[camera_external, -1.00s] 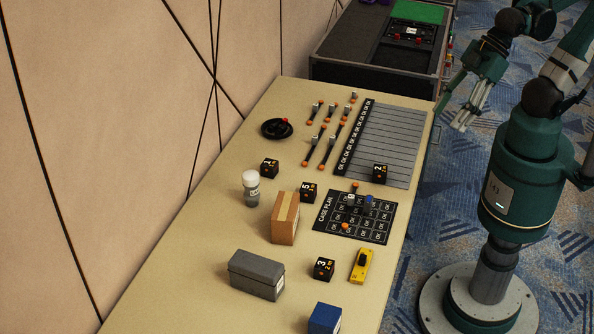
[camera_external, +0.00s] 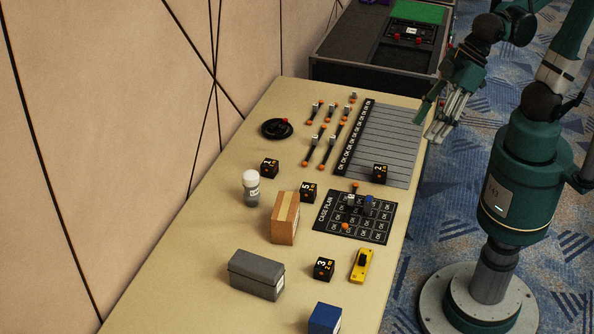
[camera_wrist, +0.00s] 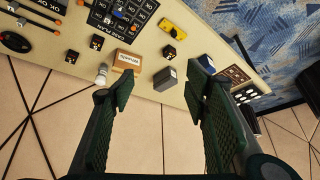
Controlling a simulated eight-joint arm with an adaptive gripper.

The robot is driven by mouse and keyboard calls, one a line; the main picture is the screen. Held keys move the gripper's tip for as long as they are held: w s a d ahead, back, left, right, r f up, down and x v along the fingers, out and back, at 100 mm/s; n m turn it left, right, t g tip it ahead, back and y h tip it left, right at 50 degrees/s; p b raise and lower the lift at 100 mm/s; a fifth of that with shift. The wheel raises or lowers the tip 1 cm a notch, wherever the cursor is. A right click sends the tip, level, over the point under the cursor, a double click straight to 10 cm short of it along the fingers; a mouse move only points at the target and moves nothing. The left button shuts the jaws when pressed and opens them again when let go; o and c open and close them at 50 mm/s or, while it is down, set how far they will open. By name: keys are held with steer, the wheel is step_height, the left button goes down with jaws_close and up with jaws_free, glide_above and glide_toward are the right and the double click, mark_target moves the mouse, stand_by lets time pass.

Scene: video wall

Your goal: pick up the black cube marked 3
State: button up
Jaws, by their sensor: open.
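The black cube marked 3 (camera_external: 324,268) sits on the tan table between the grey box and the yellow tool. In the wrist view, a black cube (camera_wrist: 169,51) beside the yellow tool appears to be the same one; its mark is too small to read there. My gripper (camera_external: 433,122) is over the table's far right edge, well away from the cube marked 3. In the wrist view my gripper (camera_wrist: 159,88) is open with nothing between its fingers; the cube shows beyond the fingertips.
A grey box (camera_external: 256,275), yellow tool (camera_external: 361,265) and blue box (camera_external: 325,318) surround the cube. A brown box (camera_external: 285,218), white-capped bottle (camera_external: 251,188) and cubes marked 5 (camera_external: 308,192), 1 (camera_external: 270,168) and 2 (camera_external: 380,173) stand farther back. The table's front left is bare.

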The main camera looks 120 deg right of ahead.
steer(key=w+f+m+b, duration=0.15)
steer(key=w+f, duration=0.25)
steer(key=w, duration=0.4)
steer(key=m+g+h+b, duration=0.3)
steer(key=m+b, duration=0.1)
steer(key=m, duration=0.2)
glide_toward(325, 264)
steer(key=f, duration=0.1)
steer(key=shift+w+d+f, duration=0.35)
steer(key=shift+w+f, duration=0.1)
steer(key=shift+f, duration=0.2)
steer(key=shift+x, duration=1.3)
steer(key=shift+d+f, duration=0.1)
steer(key=shift+b+x, duration=0.8)
steer(key=shift+x, duration=1.7)
